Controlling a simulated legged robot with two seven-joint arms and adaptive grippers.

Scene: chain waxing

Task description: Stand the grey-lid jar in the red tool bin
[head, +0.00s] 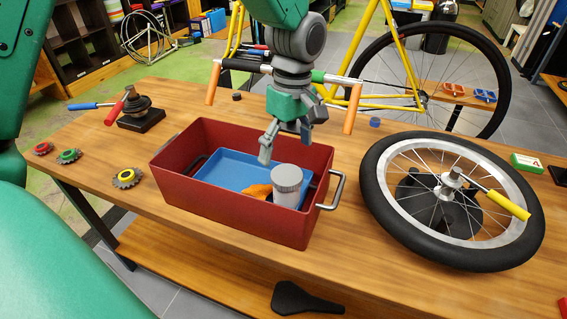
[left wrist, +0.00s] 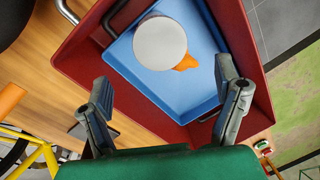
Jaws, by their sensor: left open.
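The grey-lid jar (head: 287,190) stands upright inside the red tool bin (head: 235,213), near the bin's right end. In the left wrist view its round lid (left wrist: 160,43) shows from above, over the blue tray. The red bin's wall also shows in the left wrist view (left wrist: 250,60). My left gripper (head: 286,143) is open and empty above the bin, with its fingers apart from the jar. In the left wrist view its two fingers (left wrist: 165,85) are spread wide, with the jar beyond them. The jar's base is partly hidden by the bin wall. My right gripper is out of view.
A blue tray (head: 230,173) and an orange item (head: 259,190) are in the bin. A wheel (head: 380,210) lies to the right. Several sprockets (head: 127,178) and a tool stand (head: 140,115) are to the left. Yellow bike parts (head: 400,60) stand behind the bench.

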